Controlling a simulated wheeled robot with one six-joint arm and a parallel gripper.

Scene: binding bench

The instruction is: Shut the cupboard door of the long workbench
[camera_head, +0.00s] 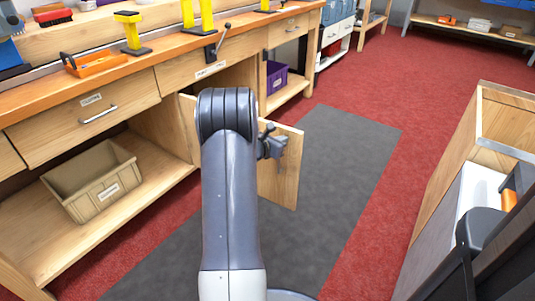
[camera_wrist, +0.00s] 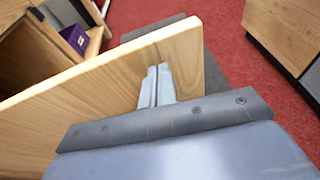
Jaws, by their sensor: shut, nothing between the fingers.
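The cupboard door (camera_head: 281,184) is a pale wood panel. It stands open, jutting out from the long workbench (camera_head: 173,46) over the grey floor mat. My arm hides its middle part. My gripper (camera_head: 272,143) is at the upper part of the door, near its free end. In the wrist view the door (camera_wrist: 95,97) runs diagonally across the picture, its top edge rising to the right. My gripper's fingers (camera_wrist: 157,86) are together and empty, pointing at the door's face; I cannot tell whether they touch it.
A beige bin (camera_head: 92,183) stands on the open lower shelf at left. A purple bin (camera_head: 276,77) is in the bay beyond the door. A wooden cabinet (camera_head: 505,120) stands at right. The grey mat (camera_head: 335,150) and red floor between are clear.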

